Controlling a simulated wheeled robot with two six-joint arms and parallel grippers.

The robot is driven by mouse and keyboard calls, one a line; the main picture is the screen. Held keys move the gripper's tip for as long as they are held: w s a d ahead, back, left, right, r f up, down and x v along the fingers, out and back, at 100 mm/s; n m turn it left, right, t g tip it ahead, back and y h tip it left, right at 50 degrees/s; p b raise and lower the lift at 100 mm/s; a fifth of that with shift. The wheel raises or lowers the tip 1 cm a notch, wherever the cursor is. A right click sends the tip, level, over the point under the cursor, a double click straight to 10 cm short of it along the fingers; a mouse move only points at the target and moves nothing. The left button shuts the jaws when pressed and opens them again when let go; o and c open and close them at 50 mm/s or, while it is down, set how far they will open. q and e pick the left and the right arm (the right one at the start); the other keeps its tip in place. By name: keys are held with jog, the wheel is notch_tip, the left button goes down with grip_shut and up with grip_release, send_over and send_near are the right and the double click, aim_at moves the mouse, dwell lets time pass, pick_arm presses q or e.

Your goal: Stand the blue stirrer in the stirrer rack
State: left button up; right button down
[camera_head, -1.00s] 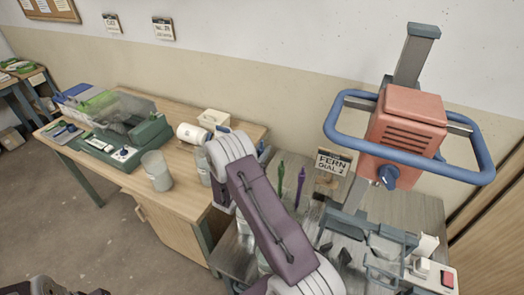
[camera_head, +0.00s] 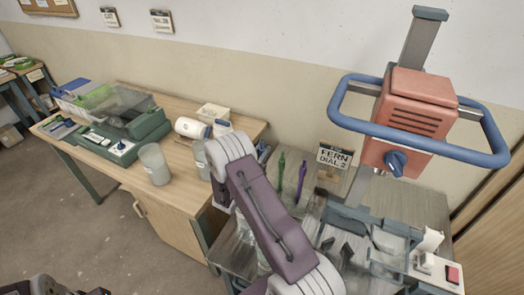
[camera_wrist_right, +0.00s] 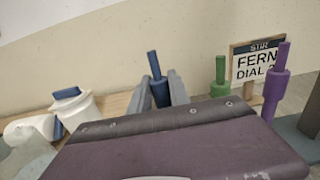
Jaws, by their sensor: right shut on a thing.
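The blue stirrer (camera_wrist_right: 157,90) is between the grey fingers of my right gripper (camera_wrist_right: 161,97) in the right wrist view, which is shut on it. The stirrer is nearly upright, leaning slightly; its lower part is hidden by my wrist. In the head view, a bit of blue (camera_head: 263,151) shows beside my right forearm, which hides most of that gripper. A green stirrer (camera_head: 280,170) and a purple stirrer (camera_head: 301,180) stand upright to the right of it. The stirrer rack itself I cannot make out behind my arm. At the bottom left, part of my left arm shows, its fingers unclear.
A sign (camera_head: 334,157) reads "FERN DIAL 2". A red mixer with a blue ring handle (camera_head: 408,125) overhangs the grey table at right. The wooden table holds a clear beaker (camera_head: 154,164), white jars (camera_head: 192,128) and a green device (camera_head: 125,140).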

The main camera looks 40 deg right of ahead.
jog(key=shift+f+b, duration=0.75)
jog(key=shift+f, duration=0.2)
jog(key=c, duration=1.1)
grip_release()
jog(key=shift+c, duration=0.2)
jog(key=v, duration=0.9)
jog(key=shift+b, duration=0.45)
